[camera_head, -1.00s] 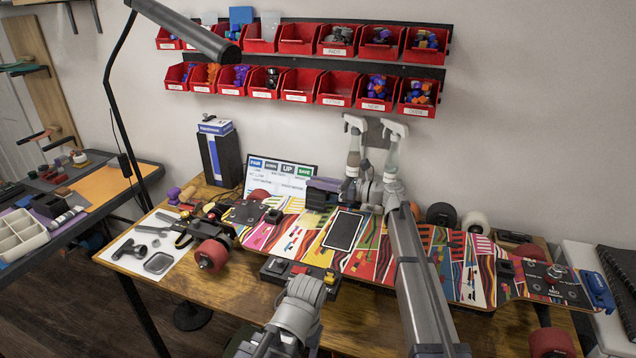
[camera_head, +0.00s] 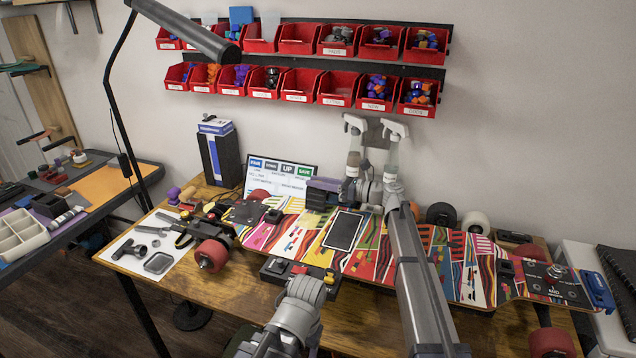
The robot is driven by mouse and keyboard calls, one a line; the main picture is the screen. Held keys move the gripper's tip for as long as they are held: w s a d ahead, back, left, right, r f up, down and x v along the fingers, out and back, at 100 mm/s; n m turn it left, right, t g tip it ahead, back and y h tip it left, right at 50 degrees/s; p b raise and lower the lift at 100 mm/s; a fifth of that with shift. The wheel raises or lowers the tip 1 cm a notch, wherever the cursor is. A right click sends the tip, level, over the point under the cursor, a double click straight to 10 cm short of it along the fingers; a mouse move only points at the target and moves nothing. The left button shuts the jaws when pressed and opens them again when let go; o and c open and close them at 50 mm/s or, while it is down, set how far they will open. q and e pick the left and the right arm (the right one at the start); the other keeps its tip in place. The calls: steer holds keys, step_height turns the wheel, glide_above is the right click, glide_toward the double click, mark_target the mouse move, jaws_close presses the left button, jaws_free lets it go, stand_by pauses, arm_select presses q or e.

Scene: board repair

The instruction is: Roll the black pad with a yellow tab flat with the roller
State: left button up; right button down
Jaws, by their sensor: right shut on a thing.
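The black pad (camera_head: 343,230), a dark rectangle with a pale edge, lies on the colourful skateboard deck (camera_head: 282,236). A pale yellow patch shows at its upper left; I cannot tell whether this is its tab. My right gripper (camera_head: 318,189) is just above and behind the pad, at the deck's far edge. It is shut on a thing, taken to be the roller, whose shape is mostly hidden. I cannot tell whether it touches the deck.
My right forearm crosses the deck right of the pad. A dark block (camera_head: 275,270) with red and yellow parts lies before the deck. Spray bottles (camera_head: 393,150) stand behind. A white sheet with tools (camera_head: 150,250) lies left. Red bins (camera_head: 338,90) hang above.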

steer(key=shift+d, duration=0.1)
steer(key=shift+s+a+r+n, duration=0.15)
steer(key=shift+s+n, duration=0.25)
steer(key=shift+n, duration=0.1)
steer(key=shift+s+a+r+n, duration=0.1)
steer(key=shift+s+n, duration=0.25)
steer(key=shift+n, duration=0.15)
steer(key=s+n, duration=0.2)
steer(key=n, duration=0.1)
steer(key=shift+s+a+f, duration=0.1)
steer(key=shift+s+a, duration=0.15)
steer(key=shift+a, duration=0.15)
steer(key=shift+s+a+f+n, duration=0.1)
steer(key=shift+s+a+n, duration=0.2)
steer(key=shift+s, duration=0.4)
steer(key=c, duration=0.6)
jaws_free()
steer(key=shift+c, duration=0.2)
steer(key=shift+d, duration=0.1)
steer(key=shift+v, duration=3.8)
